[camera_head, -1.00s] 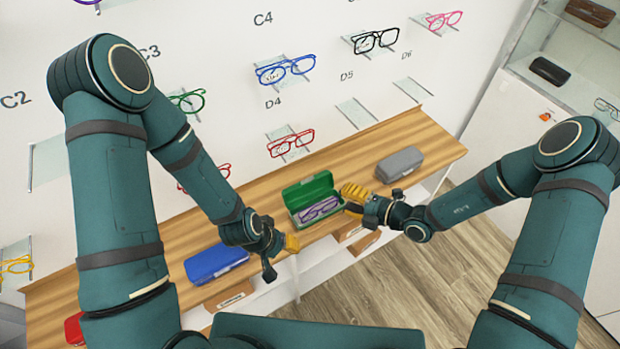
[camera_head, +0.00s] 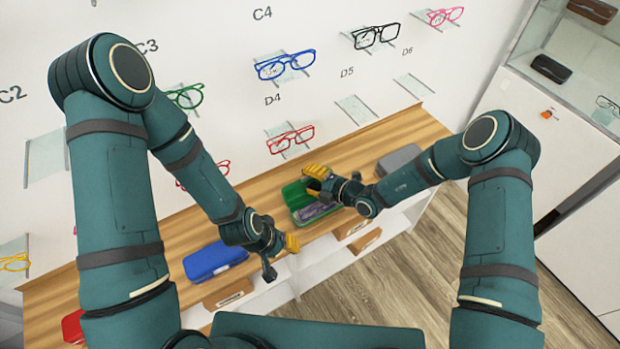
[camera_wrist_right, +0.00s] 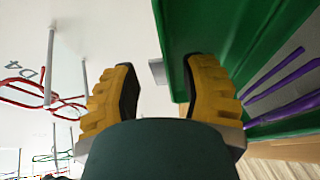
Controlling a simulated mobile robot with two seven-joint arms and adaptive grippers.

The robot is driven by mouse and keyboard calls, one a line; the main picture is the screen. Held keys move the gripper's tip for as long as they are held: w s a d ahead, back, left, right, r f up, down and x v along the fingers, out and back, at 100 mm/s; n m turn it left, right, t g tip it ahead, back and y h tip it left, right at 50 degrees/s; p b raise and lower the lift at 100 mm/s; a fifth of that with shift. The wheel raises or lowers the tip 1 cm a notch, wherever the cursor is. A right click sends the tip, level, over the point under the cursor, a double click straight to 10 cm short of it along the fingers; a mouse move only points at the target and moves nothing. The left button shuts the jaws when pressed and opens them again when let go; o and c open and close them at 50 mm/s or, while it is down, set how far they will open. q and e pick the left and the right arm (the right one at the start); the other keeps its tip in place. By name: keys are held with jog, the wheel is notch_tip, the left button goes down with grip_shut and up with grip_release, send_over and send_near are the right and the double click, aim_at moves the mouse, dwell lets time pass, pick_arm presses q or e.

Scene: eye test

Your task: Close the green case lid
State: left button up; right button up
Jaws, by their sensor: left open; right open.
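The green case stands open on the wooden counter, its lid (camera_head: 291,194) raised at the back and its base in front. Purple glasses (camera_head: 311,212) lie inside; they also show in the right wrist view (camera_wrist_right: 285,88). My right gripper (camera_head: 313,179) is open at the lid's upper right and hides part of the case. In the right wrist view one yellow finger overlaps the green lid (camera_wrist_right: 190,28) and the other is to its left; I cannot tell whether they touch it. My left gripper (camera_head: 288,245) is open and empty, in front of the counter's edge, left of the case.
A blue case (camera_head: 215,260) lies left of the green one and a grey case (camera_head: 399,160) right of it, close behind my right forearm. A red case (camera_head: 73,326) is at far left. Glasses hang on the wall behind the counter (camera_head: 345,150).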

jog(key=shift+w+a, duration=0.15)
jog(key=shift+a, duration=0.05)
grip_shut()
jog(key=shift+s+d+f+y+b, duration=0.2)
jog(key=shift+s+d+y+b, duration=0.1)
jog(key=shift+y+b, duration=0.15)
jog(key=shift+s+d+n+t+y+b, duration=0.25)
jog(key=shift+s+n+t+y+b, duration=0.25)
jog(key=shift+t+b, duration=0.3)
jog(key=shift+s+d+r+t+y+b, duration=0.1)
jog(key=shift+s+d+t+y+b, duration=0.15)
jog(key=shift+y+b, duration=0.25)
jog(key=shift+r, duration=0.2)
